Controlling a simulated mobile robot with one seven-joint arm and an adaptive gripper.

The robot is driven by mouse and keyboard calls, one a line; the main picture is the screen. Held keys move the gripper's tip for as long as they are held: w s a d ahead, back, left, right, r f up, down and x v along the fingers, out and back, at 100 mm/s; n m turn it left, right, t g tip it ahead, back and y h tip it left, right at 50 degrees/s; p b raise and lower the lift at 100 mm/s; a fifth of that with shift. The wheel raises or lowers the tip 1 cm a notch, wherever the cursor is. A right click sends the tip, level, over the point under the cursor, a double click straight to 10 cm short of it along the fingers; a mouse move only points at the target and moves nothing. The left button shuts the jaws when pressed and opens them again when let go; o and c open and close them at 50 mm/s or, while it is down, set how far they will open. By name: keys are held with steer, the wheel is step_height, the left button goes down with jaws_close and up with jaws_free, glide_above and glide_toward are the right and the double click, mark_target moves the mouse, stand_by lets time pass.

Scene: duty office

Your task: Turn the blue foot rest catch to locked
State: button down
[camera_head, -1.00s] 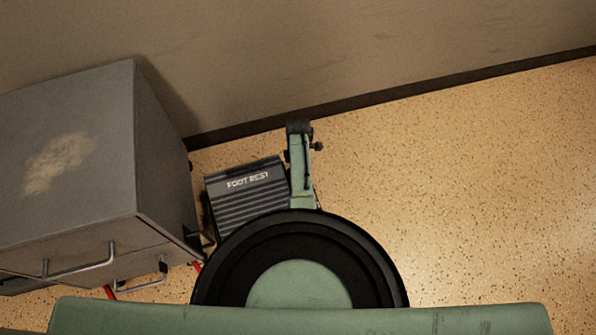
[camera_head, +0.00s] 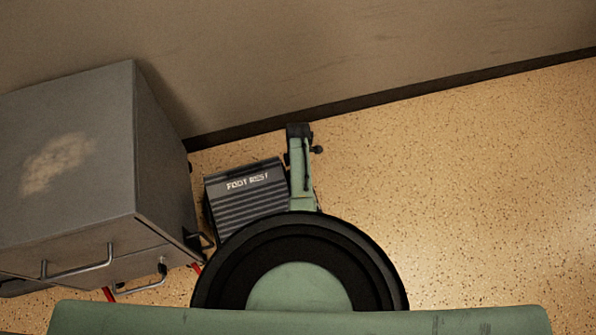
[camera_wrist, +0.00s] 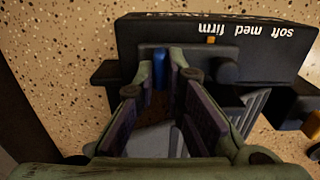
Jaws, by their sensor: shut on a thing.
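The dark grey foot rest (camera_head: 236,208) lies on the floor beside the wall in the head view, with its name in white on top. My green arm comes down next to its right side; the fingertips are not clear there. In the wrist view, the blue catch (camera_wrist: 161,72) stands between the two fingertips of my gripper (camera_wrist: 162,78). My gripper is shut on the catch. The fingers hide part of its sides, and I cannot read any locked mark near it.
In the wrist view, a black housing (camera_wrist: 200,30) carries upside-down words "soft med firm", an orange mark and a dark round knob (camera_wrist: 228,71). A grey cabinet (camera_head: 70,150) with handles stands left of the foot rest. Speckled floor (camera_head: 450,180) is open at right.

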steer(key=shift+m, duration=0.3)
steer(key=m+p, duration=0.1)
steer(key=m, duration=0.2)
steer(key=m+p, duration=0.1)
steer(key=m, duration=0.4)
steer(key=shift+w+m, duration=0.15)
steer(key=shift+m, duration=0.25)
steer(key=m, duration=0.4)
steer(key=shift+m+p, duration=0.3)
steer(key=shift+p, duration=0.05)
steer(key=shift+w+d+m, duration=0.1)
steer(key=shift+m, duration=1.8)
steer(key=c, duration=1.7)
jaws_free()
steer(key=shift+r, duration=0.1)
